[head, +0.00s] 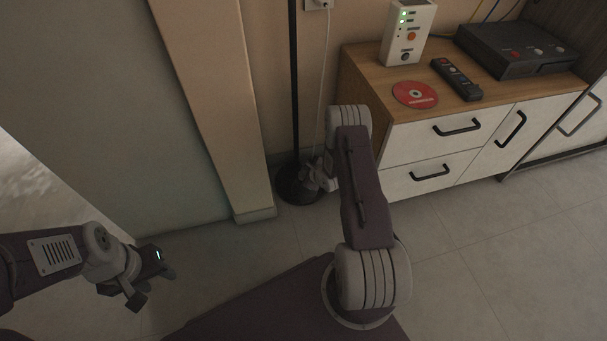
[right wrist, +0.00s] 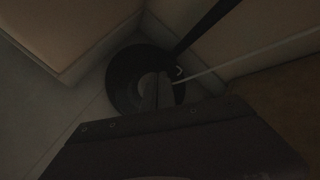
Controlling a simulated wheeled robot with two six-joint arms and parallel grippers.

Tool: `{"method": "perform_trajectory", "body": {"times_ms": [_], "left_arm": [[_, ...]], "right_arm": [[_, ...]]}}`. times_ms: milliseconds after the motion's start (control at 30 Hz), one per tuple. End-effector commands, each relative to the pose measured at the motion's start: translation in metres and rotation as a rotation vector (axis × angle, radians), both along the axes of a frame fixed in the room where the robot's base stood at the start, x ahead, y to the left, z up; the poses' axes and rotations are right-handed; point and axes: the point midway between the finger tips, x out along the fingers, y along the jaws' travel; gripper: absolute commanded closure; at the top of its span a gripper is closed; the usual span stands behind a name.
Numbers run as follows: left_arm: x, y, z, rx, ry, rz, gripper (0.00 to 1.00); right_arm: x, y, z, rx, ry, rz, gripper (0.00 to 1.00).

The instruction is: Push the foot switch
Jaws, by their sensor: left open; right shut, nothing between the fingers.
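A floor lamp's round black base (head: 290,190) stands on the floor in the corner, with its black pole (head: 294,80) rising from it. The base also shows in the right wrist view (right wrist: 118,72), dark, with a paler patch at its middle. I cannot make out a separate foot switch; my gripper hides part of the base. My right gripper (head: 321,183) is shut and empty, pointing down over the base. In the right wrist view its fingertips (right wrist: 157,88) overlap the base; whether they touch is unclear. My left gripper (head: 152,286) is open, over the floor at the left.
A white cord (head: 325,80) runs from the lamp area up to a wall outlet (head: 319,4). A cabinet (head: 435,140) stands right of my right arm, bearing a red disc (head: 415,94), a remote (head: 457,79) and boxes. A wall post (head: 215,100) stands left of the lamp.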

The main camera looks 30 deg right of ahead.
Motion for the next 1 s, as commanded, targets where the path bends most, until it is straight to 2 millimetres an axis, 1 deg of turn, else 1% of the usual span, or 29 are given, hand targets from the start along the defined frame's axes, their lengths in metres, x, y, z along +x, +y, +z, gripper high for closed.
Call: {"method": "perform_trajectory", "body": {"times_ms": [367, 667, 1000], "left_arm": [[0.0, 0.0, 0.0, 0.0, 0.0, 0.0, 0.56], [0.0, 0.0, -0.0036, 0.0, 0.0, 0.0, 0.56], [0.0, 0.0, -0.0005, 0.0, 0.0, 0.0, 0.56]], "right_arm": [[0.0, 0.0, 0.0, 0.0, 0.0, 0.0, 1.0], [0.0002, -0.0002, -0.0092, -0.001, -0.001, -0.001, 1.0], [-0.0002, -0.0001, -0.0068, 0.0, 0.001, -0.001, 1.0]]}}
